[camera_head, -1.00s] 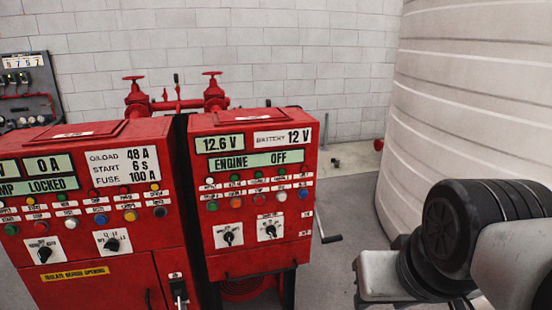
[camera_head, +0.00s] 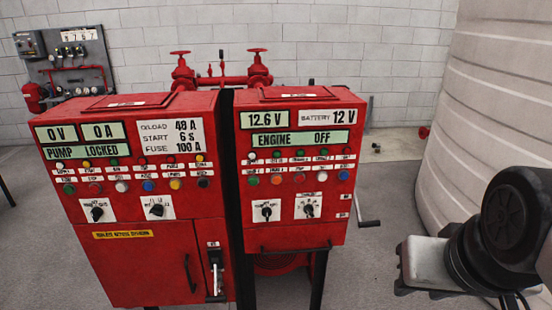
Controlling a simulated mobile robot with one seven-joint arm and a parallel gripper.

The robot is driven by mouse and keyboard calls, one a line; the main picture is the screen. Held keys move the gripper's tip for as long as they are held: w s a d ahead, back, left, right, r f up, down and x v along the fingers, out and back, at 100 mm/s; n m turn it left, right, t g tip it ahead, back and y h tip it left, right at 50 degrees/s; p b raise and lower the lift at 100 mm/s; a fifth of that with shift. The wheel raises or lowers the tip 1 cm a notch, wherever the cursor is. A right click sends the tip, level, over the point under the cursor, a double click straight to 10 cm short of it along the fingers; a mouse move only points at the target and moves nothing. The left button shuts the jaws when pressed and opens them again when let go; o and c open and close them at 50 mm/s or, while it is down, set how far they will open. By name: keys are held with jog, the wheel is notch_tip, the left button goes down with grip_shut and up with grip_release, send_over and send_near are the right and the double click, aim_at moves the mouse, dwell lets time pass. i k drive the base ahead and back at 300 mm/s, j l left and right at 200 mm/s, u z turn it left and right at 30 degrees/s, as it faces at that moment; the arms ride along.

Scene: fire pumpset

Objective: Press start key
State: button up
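Two red control cabinets stand side by side. The left cabinet (camera_head: 150,262) has displays reading 0 V, 0 A and PUMP LOCKED (camera_head: 85,152). The right cabinet (camera_head: 295,236) has displays reading 12.6 V and ENGINE OFF (camera_head: 300,141). Each has rows of coloured buttons; a green button (camera_head: 69,189) is on the left cabinet and another green button (camera_head: 253,180) on the right one. Rotary selector switches (camera_head: 267,210) sit below. The button labels are too small to read surely. Part of my arm shows at the lower right, apart from the cabinets.
A large pale ribbed tank (camera_head: 480,120) stands at the right. Red pipework with valve wheels (camera_head: 220,75) is behind the cabinets. A dark gauge panel (camera_head: 72,65) is at the back left. A crank handle (camera_head: 369,223) sticks out from the right cabinet's side. Grey floor lies clear in front of the tank.

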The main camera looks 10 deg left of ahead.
aim_at(68, 190)
jog(key=k+j, duration=0.45)
jog(key=u, duration=0.4)
jog(key=k+j+u, duration=0.1)
jog(key=u, duration=0.3)
jog(key=j+u, duration=0.1)
jog(key=u, duration=0.3)
jog(key=j+u, duration=0.1)
jog(key=u, duration=0.3)
